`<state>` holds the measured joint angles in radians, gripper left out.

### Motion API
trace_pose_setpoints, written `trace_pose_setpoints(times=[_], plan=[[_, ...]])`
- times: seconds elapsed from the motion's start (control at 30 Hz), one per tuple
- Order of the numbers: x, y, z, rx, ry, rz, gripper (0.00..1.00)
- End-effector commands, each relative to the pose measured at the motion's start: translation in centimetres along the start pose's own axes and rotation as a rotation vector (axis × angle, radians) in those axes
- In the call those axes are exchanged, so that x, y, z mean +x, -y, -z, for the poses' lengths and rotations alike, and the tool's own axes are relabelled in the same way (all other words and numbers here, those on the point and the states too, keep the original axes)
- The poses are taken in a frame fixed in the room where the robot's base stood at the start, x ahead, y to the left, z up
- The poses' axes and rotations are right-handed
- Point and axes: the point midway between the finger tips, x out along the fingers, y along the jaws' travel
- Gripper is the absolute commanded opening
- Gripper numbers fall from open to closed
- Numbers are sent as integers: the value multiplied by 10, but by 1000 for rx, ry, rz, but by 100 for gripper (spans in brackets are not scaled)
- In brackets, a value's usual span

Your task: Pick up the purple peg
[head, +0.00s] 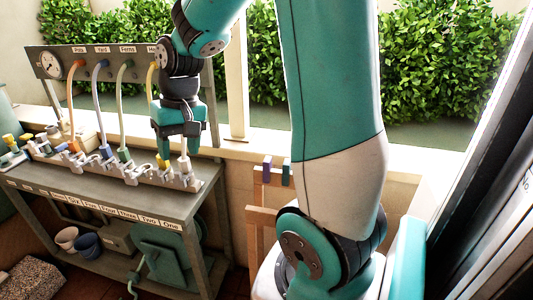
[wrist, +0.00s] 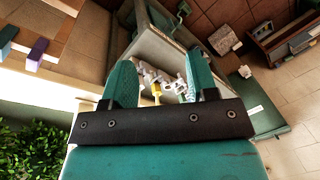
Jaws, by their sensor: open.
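The grey bench (head: 190,204) carries a white rack (head: 120,172) of connectors with coloured hoses, under a panel with a gauge (head: 50,64). Pots (head: 87,244) and a green box sit below. A window ledge and hedge lie behind. Open space separates the bench from the wooden stand (head: 256,222).

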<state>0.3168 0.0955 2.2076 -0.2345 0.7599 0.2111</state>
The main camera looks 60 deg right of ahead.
Motion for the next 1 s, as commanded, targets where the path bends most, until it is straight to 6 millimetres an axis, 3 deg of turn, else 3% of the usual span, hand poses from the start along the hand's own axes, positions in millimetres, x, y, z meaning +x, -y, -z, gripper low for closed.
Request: trace_pose_setpoints(times=[0.03,0.1,0.2,0.3,0.37,0.43,0.57,1.0], plan=[[-19,-43,26,170,-4,-34,53],[-28,-103,48,379,-13,-78,53],[-37,-179,59,626,-21,-127,53],[-41,-234,57,799,-24,-161,53],[-42,-256,54,865,-25,-174,53],[-40,-270,52,912,-25,-182,53],[-24,-280,49,935,-21,-187,53],[66,-293,44,928,-22,-186,53]])
